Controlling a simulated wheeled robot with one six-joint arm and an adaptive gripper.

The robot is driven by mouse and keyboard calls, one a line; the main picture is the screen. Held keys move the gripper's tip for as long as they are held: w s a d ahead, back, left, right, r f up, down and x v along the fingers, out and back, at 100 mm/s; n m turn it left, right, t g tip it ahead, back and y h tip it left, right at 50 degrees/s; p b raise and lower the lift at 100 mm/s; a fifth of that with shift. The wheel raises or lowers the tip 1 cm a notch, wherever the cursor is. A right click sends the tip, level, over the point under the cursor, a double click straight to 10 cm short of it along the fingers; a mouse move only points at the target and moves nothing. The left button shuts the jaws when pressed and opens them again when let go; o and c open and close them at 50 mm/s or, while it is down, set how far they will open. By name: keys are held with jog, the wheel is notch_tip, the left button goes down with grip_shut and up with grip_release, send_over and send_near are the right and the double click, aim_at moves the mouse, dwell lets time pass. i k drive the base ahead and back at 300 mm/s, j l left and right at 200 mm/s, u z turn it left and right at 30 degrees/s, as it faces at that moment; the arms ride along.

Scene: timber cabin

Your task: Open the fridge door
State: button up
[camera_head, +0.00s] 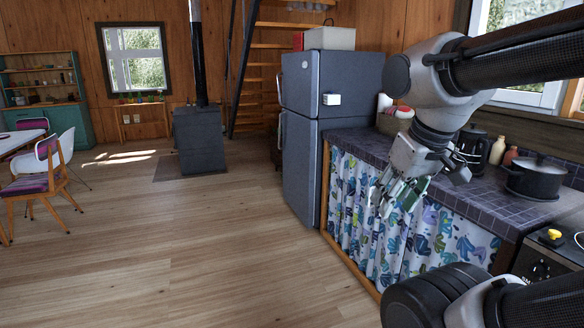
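The fridge (330,130) is grey-blue and stands against the back wall, right of centre. It has an upper door (298,84) and a taller lower door (299,165), both facing left; both look shut. A dark handle (281,130) shows at the left edge of the lower door.
A tiled counter (480,197) with a patterned curtain (350,205) runs along the right side, bearing a black pot (535,178). A stove (545,265) is at the lower right. The wooden floor (200,240) left of the fridge is clear. Chairs (45,185) stand far left.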

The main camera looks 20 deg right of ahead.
aim_at(299, 131)
jog(key=i, duration=1.2)
jog(key=i+l+z, duration=0.1)
jog(key=i, duration=1.1)
jog(key=i+z, duration=0.1)
jog(key=i, duration=1.15)
jog(key=i+j, duration=0.2)
jog(key=i, duration=1)
jog(key=i+j+z, duration=0.1)
jog(key=i+z, duration=0.2)
jog(key=i+j+z, duration=0.2)
jog(key=i+z, duration=0.15)
jog(key=i, duration=0.2)
jog(key=i+j+z, duration=0.3)
jog(key=i, duration=0.1)
